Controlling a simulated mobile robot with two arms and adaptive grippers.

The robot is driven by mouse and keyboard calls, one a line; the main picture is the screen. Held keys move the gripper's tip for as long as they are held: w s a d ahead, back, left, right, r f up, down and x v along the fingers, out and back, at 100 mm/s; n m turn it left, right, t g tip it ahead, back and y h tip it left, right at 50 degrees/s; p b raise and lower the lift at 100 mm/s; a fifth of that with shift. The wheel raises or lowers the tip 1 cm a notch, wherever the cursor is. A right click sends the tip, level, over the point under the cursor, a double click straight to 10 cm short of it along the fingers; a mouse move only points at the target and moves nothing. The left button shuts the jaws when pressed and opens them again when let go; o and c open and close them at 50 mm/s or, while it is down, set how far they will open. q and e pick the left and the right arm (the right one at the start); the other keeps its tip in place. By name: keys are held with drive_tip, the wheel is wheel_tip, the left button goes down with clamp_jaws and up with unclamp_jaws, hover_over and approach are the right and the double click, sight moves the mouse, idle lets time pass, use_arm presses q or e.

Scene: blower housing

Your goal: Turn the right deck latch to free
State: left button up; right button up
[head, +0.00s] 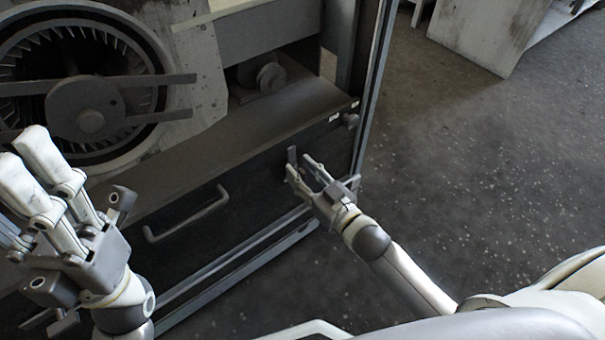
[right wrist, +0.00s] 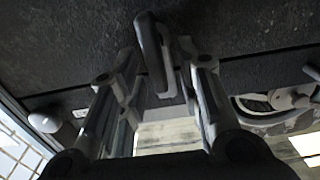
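The right deck latch (head: 291,156) is a small dark upright tab on the dark front panel, near its right end. My right gripper (head: 303,170) is in front of it, fingers pointing at the panel. In the right wrist view the latch (right wrist: 151,48) is a dark rounded bar between the two spread fingertips (right wrist: 160,62). A gap shows between fingers and bar, so the gripper looks open. Contact at the tips cannot be told. My left gripper (head: 28,152) is raised at the left, away from the latch; its fingers lie close side by side.
A U-shaped handle (head: 186,215) is on the panel left of the latch. A round knob (head: 350,120) sits at the panel's upper right corner, by an upright frame post (head: 372,85). The blower wheel (head: 85,105) is above left. The floor (head: 480,170) at right is clear.

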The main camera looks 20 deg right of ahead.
drive_tip(key=shift+w, duration=0.1)
drive_tip(key=shift+c, duration=0.5)
clamp_jaws()
